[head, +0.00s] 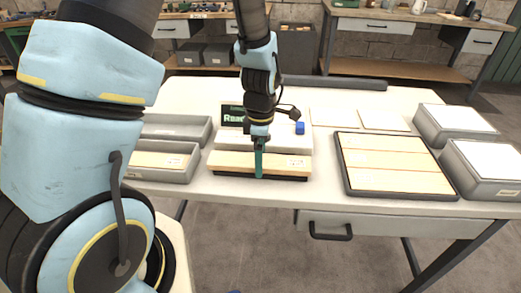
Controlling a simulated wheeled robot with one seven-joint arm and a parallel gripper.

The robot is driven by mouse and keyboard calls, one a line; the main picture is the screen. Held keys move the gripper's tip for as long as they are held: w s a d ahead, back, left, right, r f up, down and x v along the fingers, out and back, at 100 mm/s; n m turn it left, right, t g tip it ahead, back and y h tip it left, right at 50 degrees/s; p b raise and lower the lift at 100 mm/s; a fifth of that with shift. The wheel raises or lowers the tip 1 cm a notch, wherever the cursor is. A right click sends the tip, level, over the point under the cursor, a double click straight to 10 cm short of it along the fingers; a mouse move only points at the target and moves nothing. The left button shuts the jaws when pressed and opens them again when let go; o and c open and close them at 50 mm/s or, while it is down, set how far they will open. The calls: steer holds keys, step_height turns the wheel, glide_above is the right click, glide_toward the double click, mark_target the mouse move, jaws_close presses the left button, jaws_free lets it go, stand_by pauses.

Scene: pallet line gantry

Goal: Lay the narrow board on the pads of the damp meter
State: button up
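The damp meter (225,137) is a pale device on the table with a dark display reading "Rea…", the rest hidden by my arm. A narrow light-wood board (228,164) with a small label lies lengthwise across the meter's front, above a dark base strip. Whether it rests fully on the pads is hidden. My gripper (259,167) points down at the board's middle, with a green finger in front of its near edge. The far finger is hidden, so its grip on the board cannot be seen.
A dark-rimmed tray (344,180) of boards lies to the right, with two grey bins (450,165) beyond. Grey bins (190,166) stand left, one holding a board. Two pale panels (384,119) lie behind the tray.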

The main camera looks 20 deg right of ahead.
step_height(320, 180, up, 12)
steer(key=b, duration=0.2)
steer(key=w+a+m+t, duration=0.1)
steer(key=a+m, duration=1.3)
steer(key=a, duration=1.1)
steer(key=shift+w+a+t, duration=0.15)
steer(key=shift+a+t, duration=0.05)
steer(key=shift+t, duration=0.1)
